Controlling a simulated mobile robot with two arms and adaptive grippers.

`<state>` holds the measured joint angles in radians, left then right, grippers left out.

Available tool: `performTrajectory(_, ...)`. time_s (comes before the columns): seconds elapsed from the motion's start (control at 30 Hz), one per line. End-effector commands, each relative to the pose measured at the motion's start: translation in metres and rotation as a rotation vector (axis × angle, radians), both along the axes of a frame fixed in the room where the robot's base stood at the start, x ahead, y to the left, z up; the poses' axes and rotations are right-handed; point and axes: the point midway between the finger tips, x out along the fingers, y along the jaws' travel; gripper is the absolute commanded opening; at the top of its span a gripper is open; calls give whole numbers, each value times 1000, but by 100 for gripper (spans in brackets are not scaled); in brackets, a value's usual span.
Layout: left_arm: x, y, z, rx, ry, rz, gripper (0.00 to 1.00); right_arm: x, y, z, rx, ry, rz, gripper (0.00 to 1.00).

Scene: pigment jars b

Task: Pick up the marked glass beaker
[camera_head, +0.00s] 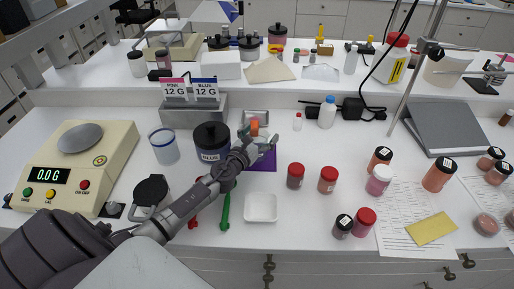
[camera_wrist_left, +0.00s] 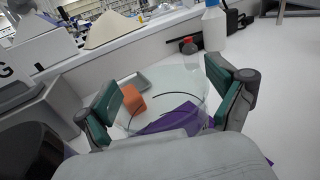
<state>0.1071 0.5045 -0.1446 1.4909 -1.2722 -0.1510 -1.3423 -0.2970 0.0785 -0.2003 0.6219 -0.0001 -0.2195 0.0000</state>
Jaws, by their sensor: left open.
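A clear glass beaker (camera_wrist_left: 182,88) stands between the fingers of my left gripper (camera_wrist_left: 165,84) in the left wrist view, over a purple mat (camera_wrist_left: 172,120). Its outline is faint, and I cannot make out a mark on it. The fingers are spread wide on either side of it; I cannot tell whether either pad touches the glass. In the head view, my left gripper (camera_head: 262,142) is above the purple mat (camera_head: 267,162), and the glass there is hard to see. An orange block (camera_wrist_left: 132,99) shows just beyond the beaker. My right gripper is in neither view.
A blue-rimmed glass vessel (camera_head: 164,150) and a dark BLUE jar (camera_head: 211,156) stand left of the gripper. A white dish (camera_head: 261,208) lies in front. Red-capped jars (camera_head: 295,178) stand to the right. A small metal tray (camera_head: 256,115) is behind.

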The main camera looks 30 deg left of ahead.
Motion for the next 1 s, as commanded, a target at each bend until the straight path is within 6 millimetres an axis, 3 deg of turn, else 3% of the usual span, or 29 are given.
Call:
performTrajectory(0.03,0,0,0,0,0,0,93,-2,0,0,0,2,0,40)
performTrajectory(0.4,0,0,1,0,-1,0,33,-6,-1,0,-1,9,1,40)
performTrajectory(0.77,0,0,10,2,-3,0,33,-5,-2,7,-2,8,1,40)
performTrajectory(1.0,0,1,50,5,-4,-1,33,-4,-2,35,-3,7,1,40)
